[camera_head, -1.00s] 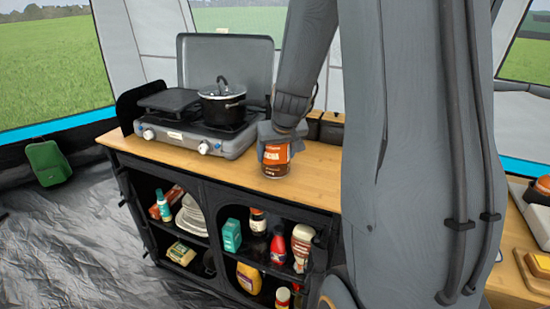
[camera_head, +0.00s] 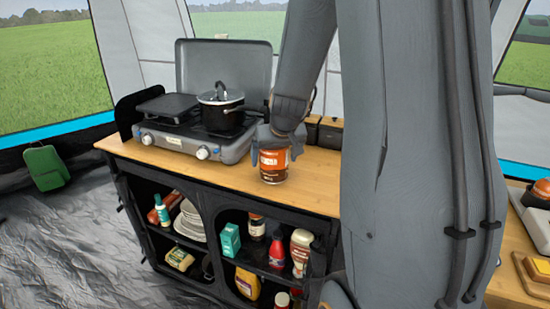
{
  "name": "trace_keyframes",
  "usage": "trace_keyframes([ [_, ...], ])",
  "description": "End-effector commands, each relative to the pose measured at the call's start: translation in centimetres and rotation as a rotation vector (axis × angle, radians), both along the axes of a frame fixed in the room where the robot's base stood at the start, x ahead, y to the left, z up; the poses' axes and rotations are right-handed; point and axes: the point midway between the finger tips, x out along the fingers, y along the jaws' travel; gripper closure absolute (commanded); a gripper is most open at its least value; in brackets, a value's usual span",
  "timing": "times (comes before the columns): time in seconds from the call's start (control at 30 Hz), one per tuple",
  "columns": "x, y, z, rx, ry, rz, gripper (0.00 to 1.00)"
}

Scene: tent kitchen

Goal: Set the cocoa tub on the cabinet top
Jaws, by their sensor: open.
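The cocoa tub (camera_head: 273,166), a brown and orange cylinder with a printed label, stands upright on the wooden cabinet top (camera_head: 215,177), to the right of the stove. My gripper (camera_head: 277,148) is just over and around the tub's upper part, its fingers apart on either side. The tub's label now shows between the fingers. My gripper hides the top of the tub.
A camping stove (camera_head: 190,135) with a black pot (camera_head: 221,107) stands left of my gripper. Two dark boxes (camera_head: 325,130) stand behind it on the right. Open shelves (camera_head: 235,245) below hold bottles and boxes. Bare top lies in front of the stove.

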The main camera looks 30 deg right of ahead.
Motion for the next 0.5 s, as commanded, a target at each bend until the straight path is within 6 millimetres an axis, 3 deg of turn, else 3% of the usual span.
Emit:
trace_keyframes([
  [0.1, -1.1, 0.2, 2.5, -0.003, -0.005, 0.000, 0.11],
  [0.5, -4.4, 1.1, 8.3, -0.002, -0.006, 0.000, 0.11],
])
